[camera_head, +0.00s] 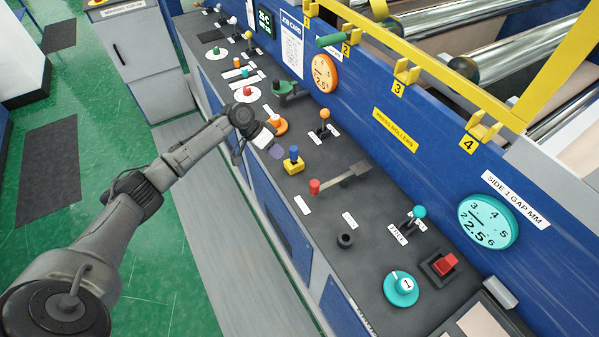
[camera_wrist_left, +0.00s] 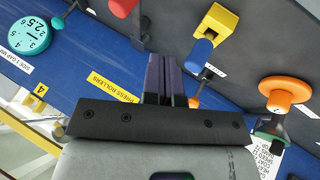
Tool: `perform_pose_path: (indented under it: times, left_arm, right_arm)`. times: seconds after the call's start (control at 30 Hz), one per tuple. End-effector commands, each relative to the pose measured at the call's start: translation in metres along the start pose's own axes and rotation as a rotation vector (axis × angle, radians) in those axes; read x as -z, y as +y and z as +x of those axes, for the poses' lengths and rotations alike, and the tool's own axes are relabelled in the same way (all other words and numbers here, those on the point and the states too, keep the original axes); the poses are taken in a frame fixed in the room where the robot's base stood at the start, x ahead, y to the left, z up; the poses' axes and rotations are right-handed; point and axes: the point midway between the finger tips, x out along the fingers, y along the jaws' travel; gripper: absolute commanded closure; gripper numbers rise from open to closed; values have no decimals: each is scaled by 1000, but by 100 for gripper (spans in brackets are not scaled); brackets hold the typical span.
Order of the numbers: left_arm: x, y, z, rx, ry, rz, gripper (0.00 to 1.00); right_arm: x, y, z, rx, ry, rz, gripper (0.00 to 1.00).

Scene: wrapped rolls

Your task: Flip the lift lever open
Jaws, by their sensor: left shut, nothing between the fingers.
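My left gripper (camera_head: 277,152) hangs over the console near the yellow block, well to the left of the cyan lever. In the left wrist view its purple fingers (camera_wrist_left: 163,65) are together with nothing between them. My right gripper is out of view.
Between gripper and cyan lever are a yellow block with blue knob (camera_head: 293,160), a red-knobbed lever (camera_head: 315,187) and a black knob (camera_head: 345,240). A cyan dial knob (camera_head: 402,287) and red switch (camera_head: 445,264) lie near the lever. A blue panel (camera_head: 370,150) rises behind.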

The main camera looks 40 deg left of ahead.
Motion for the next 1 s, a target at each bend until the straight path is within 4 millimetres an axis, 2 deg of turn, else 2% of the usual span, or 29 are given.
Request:
perform_pose_path:
  times: [0.17, 0.63, 0.8, 1.0]
  left_arm:
    - [0, 1, 17, -2, -1, -1, 100]
    - [0, 1, 102, -2, -1, -1, 100]
    - [1, 22, 108, -1, -1, 2, 100]
    - [0, 33, 116, -1, -2, 1, 100]
  right_arm:
    - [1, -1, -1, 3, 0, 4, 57]
    - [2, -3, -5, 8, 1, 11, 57]
    - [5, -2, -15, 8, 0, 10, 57]
    - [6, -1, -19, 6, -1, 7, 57]
